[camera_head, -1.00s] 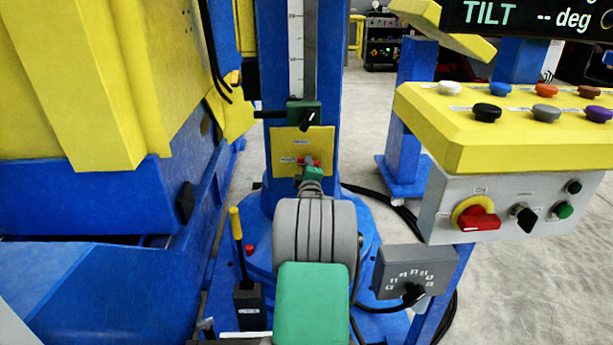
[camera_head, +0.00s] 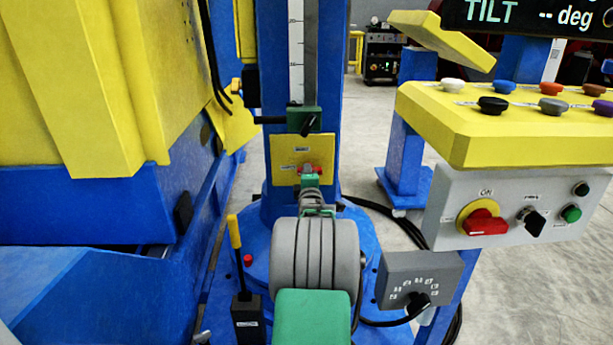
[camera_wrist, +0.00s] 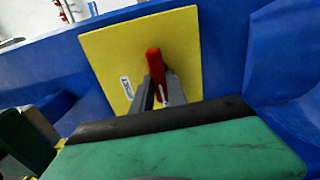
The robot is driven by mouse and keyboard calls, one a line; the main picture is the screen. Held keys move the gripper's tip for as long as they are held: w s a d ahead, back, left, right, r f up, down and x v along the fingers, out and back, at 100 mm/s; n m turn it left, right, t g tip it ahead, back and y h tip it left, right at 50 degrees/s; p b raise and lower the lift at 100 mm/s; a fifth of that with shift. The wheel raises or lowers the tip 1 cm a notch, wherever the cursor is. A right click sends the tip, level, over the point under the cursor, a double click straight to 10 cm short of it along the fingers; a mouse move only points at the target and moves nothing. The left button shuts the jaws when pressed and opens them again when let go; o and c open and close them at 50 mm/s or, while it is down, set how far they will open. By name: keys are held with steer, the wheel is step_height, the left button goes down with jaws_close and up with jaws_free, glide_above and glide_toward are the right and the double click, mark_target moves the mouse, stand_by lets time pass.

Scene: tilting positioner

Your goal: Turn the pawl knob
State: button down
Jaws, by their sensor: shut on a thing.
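The pawl knob (camera_head: 307,168) is a small red handle on a yellow labelled plate (camera_head: 284,150) fixed to the blue column. In the head view my green and grey arm reaches forward, and my gripper (camera_head: 311,178) is at the knob and hides part of it. In the wrist view the red knob (camera_wrist: 154,64) stands out in front of the yellow plate (camera_wrist: 108,48). My grey fingers (camera_wrist: 160,88) are shut on it, one on each side. The exact contact at the fingertips is partly hidden.
Above the plate is a green clamp with a black lever (camera_head: 304,119) on the scale. A yellow-grey control box (camera_head: 500,130) and a grey dial box (camera_head: 418,280) stand right. A yellow-handled lever (camera_head: 235,232) stands left of my arm. Large blue and yellow machinery fills the left.

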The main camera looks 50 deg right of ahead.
steer(key=c, duration=1.5)
jaws_free()
steer(key=shift+d+r, duration=0.15)
steer(key=shift+c, duration=0.2)
steer(key=shift+o, duration=1.1)
steer(key=p+v, duration=0.2)
steer(key=v, duration=0.6)
